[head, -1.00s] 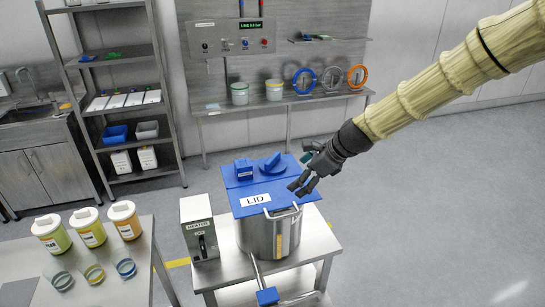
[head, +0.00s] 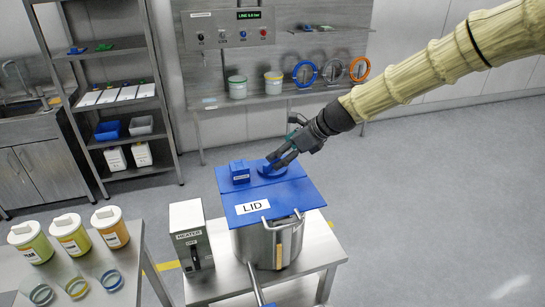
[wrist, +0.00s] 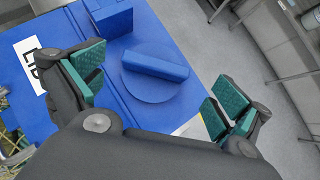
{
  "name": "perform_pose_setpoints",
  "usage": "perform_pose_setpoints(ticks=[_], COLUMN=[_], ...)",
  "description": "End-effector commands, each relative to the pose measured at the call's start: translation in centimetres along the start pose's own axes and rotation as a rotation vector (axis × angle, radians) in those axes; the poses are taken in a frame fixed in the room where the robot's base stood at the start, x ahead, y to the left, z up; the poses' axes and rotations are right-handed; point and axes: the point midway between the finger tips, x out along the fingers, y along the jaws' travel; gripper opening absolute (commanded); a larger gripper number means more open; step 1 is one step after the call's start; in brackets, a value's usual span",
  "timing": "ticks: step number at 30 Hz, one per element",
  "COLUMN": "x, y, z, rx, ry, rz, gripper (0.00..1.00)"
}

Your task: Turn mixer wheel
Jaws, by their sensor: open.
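The blue mixer wheel (wrist: 152,80) is a round disc with a raised bar across it, set on the blue lid of the pot. In the head view the wheel (head: 273,169) is partly hidden behind my fingers. My gripper (head: 281,161) is right at the wheel, coming from the upper right. In the wrist view my gripper (wrist: 157,92) is open, with one green-padded finger on each side of the bar. The bar lies between the fingers, and I see no pad touching it. The lid (head: 290,193) is marked LID and covers the steel pot (head: 255,245).
A blue block (head: 239,172) stands on the lid left of the wheel. A heater box (head: 190,237) stands left of the pot on the steel table (head: 325,250). Several lidded tubs and cups stand on the left table (head: 125,262). The floor at the right is clear.

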Motion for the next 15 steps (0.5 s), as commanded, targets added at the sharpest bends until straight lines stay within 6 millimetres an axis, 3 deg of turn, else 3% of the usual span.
perform_pose_setpoints(ticks=[15], x=[4.6], y=[-0.1], z=[0.0], rx=[0.001], ry=[0.0], rz=[-0.001], gripper=[1.0])
